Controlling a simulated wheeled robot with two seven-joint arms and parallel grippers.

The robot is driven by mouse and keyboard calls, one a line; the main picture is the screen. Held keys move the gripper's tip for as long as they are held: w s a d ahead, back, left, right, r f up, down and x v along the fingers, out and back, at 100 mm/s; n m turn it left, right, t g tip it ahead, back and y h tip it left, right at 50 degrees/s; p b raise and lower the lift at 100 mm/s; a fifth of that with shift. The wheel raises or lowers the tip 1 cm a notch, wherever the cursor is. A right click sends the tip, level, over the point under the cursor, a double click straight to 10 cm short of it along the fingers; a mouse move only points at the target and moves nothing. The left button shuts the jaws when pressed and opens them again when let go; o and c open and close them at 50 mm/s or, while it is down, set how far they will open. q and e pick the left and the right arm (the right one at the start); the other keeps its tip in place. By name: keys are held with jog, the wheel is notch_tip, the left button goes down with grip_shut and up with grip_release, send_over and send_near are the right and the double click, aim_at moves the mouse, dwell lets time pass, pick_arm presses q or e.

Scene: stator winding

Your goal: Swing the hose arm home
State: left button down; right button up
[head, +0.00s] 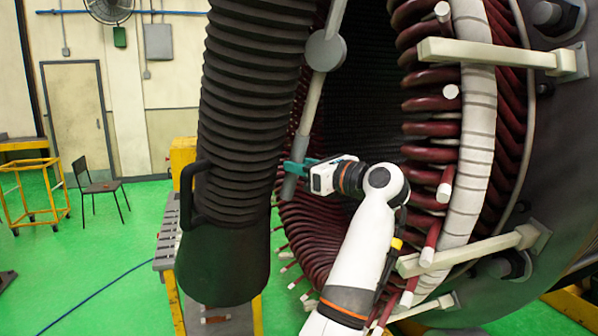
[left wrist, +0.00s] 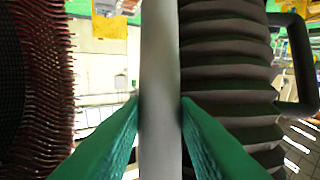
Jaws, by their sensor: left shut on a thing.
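The hose arm is a grey jointed bar (head: 309,104) with a round disc joint (head: 325,50), hanging in front of the stator bore. Its lower end is a darker grey grip (head: 289,187). My left gripper (head: 293,168) has its teal fingers shut around the bar just above that end. In the left wrist view the bar (left wrist: 160,60) runs upright between the green fingers (left wrist: 160,112). A thick black ribbed hose (head: 245,100) with a flared hood (head: 222,265) and a side handle (head: 188,195) hangs just left of the bar. My right gripper is out of view.
The stator's dark red coils (head: 432,128) and white ring (head: 478,130) fill the right side, with pale brackets (head: 490,53) sticking out. A yellow stand (head: 183,160) is behind the hose. A chair (head: 100,187) and yellow cart (head: 30,190) stand on open green floor.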

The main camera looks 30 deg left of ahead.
pick_arm(q)
jog(key=shift+w+d, duration=0.15)
jog(key=shift+w, duration=0.3)
jog(key=c, duration=1.4)
grip_release()
jog(key=shift+s, duration=0.15)
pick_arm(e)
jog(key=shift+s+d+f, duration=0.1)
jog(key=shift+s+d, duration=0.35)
pick_arm(q)
jog(key=shift+f, duration=0.1)
